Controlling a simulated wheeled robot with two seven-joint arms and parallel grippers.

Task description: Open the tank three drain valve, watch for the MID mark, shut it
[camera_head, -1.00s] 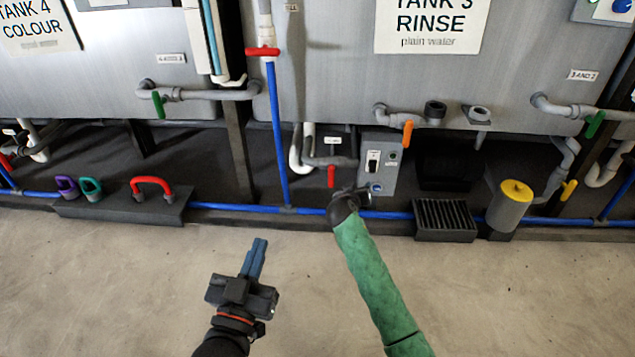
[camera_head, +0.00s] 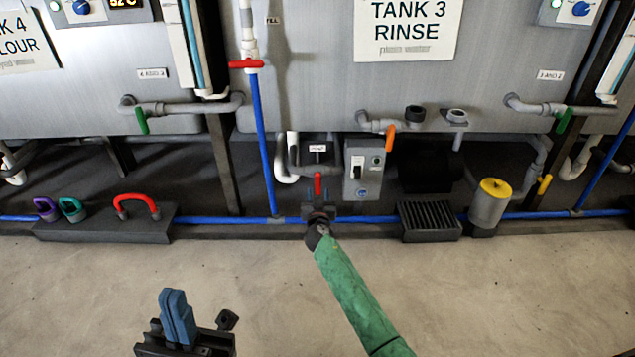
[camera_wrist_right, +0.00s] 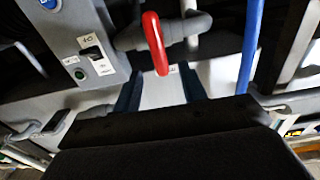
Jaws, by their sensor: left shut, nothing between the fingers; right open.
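The Tank 3 sign (camera_head: 407,28) is on the grey tank front. Below it, a red lever handle (camera_head: 318,186) hangs from grey pipework under a small label too small to read. In the right wrist view the red handle (camera_wrist_right: 155,42) stands just beyond and between my open fingers. My right gripper (camera_head: 319,213), on the green-sleeved arm, is at the handle's lower end; its fingers (camera_wrist_right: 160,90) are spread and contact cannot be told. My left gripper (camera_head: 175,318) is shut and empty, low over the floor. No MID mark is readable.
A grey switch box (camera_head: 363,172) stands just right of the red handle. An orange handle (camera_head: 390,137), a floor grate (camera_head: 430,220) and a yellow-topped canister (camera_head: 490,207) are farther right. A blue pipe (camera_head: 264,145) rises left of it. The front floor is clear.

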